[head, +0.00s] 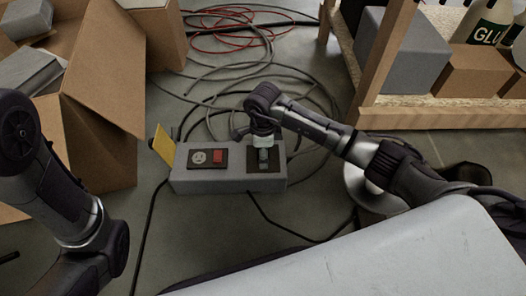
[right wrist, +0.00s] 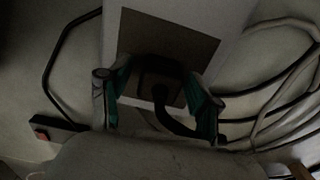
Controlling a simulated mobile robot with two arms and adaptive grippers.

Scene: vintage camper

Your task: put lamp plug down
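The dark lamp plug (right wrist: 160,75) shows in the right wrist view with its cable (right wrist: 170,117) curving toward the camera. It is against a dark square plate (right wrist: 190,44) on top of a pale box. In the head view this is the grey power box (head: 218,184), on the floor. My right gripper (head: 263,158) points down at the plate. In the right wrist view its fingers (right wrist: 162,88) stand either side of the plug, apart, with gaps visible. The plug is hidden behind the gripper in the head view. My left arm is at the left; its gripper is out of view.
The box also carries a socket (head: 199,157), a red switch (head: 217,156) and a yellow flap (head: 163,146). Loose grey cables (head: 205,97) lie behind it. Cardboard boxes (head: 100,75) stand left, a wooden shelf (head: 440,112) right. Floor left of the box is mostly clear.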

